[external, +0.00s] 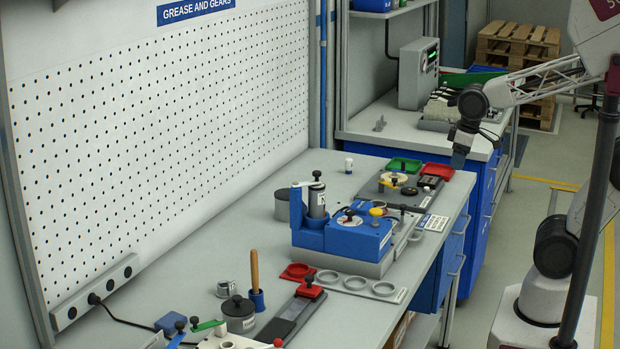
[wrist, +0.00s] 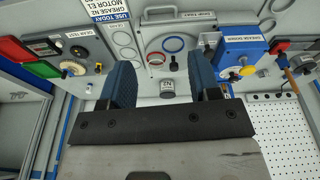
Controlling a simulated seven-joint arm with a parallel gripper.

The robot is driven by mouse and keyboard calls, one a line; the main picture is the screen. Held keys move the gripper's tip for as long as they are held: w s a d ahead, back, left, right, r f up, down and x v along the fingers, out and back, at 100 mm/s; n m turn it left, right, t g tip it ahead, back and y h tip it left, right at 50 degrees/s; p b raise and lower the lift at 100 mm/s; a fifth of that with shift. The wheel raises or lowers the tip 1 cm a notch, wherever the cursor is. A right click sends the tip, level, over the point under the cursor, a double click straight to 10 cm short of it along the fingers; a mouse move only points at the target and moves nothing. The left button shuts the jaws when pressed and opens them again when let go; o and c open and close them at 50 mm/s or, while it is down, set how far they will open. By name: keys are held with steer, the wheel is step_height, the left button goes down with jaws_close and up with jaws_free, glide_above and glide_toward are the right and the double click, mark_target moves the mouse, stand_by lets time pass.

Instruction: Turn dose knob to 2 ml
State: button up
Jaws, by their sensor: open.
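A blue dosing unit (external: 350,238) stands on a grey base on the bench. On its top is a white dial (external: 349,220) with a dark knob (external: 349,213); its setting is too small to read. A grey cylinder with a black knob (external: 317,198) stands at its back left. The blue unit also shows at the right in the wrist view (wrist: 237,48). My gripper (external: 459,158) is open and empty, in the air above the far right part of the bench, well apart from the unit. Its two blue fingers spread wide in the wrist view (wrist: 160,82).
Green (external: 404,165) and red (external: 437,171) trays and a dark plate with knobs lie behind the unit. A small white jar (external: 348,165) stands near the back. The bench's left side is mostly clear.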

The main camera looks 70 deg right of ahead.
steer(key=w+a+n+g, duration=0.1)
steer(key=w+a+n, duration=0.1)
steer(key=w+a, duration=0.35)
steer(key=w+a+n, duration=0.2)
steer(key=w, duration=0.6)
steer(key=n+g, duration=0.1)
steer(key=n, duration=0.3)
glide_above(350, 210)
step_height(350, 210, down, 4)
steer(key=shift+a+r, duration=0.15)
steer(key=shift+r, duration=0.05)
steer(key=shift+f, duration=0.2)
steer(key=shift+f, duration=3.75)
steer(key=shift+c, duration=0.3)
steer(key=c, duration=0.9)
steer(key=shift+o, duration=0.2)
